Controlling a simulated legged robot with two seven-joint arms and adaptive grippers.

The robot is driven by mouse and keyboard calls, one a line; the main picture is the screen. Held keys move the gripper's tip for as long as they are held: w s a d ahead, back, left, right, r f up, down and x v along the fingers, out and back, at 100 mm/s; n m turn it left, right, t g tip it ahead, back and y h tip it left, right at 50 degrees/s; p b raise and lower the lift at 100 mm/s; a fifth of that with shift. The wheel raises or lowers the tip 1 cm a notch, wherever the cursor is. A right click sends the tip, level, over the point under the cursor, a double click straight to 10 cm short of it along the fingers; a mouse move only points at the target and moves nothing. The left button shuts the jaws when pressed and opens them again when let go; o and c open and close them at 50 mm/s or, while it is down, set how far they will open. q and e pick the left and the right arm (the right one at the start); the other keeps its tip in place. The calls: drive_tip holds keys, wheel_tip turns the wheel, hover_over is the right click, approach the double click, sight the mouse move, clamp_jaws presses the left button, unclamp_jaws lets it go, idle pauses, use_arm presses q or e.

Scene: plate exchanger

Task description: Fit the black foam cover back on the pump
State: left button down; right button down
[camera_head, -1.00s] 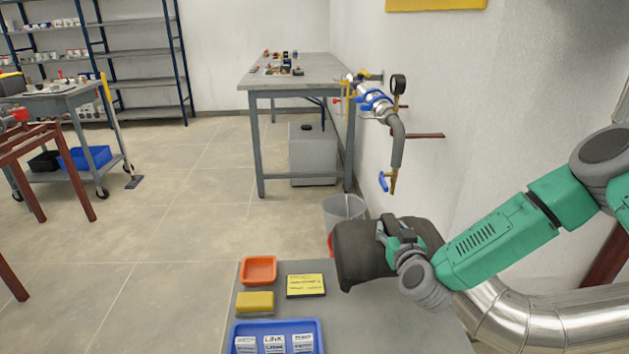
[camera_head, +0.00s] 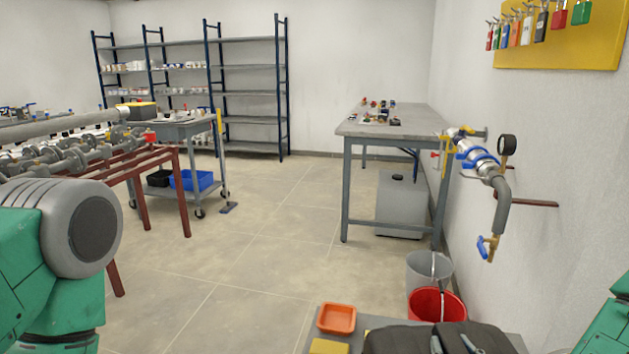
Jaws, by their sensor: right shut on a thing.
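The black foam cover (camera_head: 395,341) shows at the bottom edge, over the near grey table; its lower part is cut off by the frame. My right gripper (camera_head: 453,345) is on it, with only grey finger parts in view, and is shut on the cover. Part of my right arm shows at the lower right edge. My left arm's green and grey links fill the lower left, but the left gripper is out of view. I cannot make out the pump in this view.
An orange tray (camera_head: 337,318) and a yellow block (camera_head: 328,346) lie on the near table. A red bucket (camera_head: 437,306) and a grey bucket (camera_head: 428,268) stand behind it. Pipework on a red rack (camera_head: 150,165) is at left. The middle floor is clear.

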sight(495, 325)
idle(0.3)
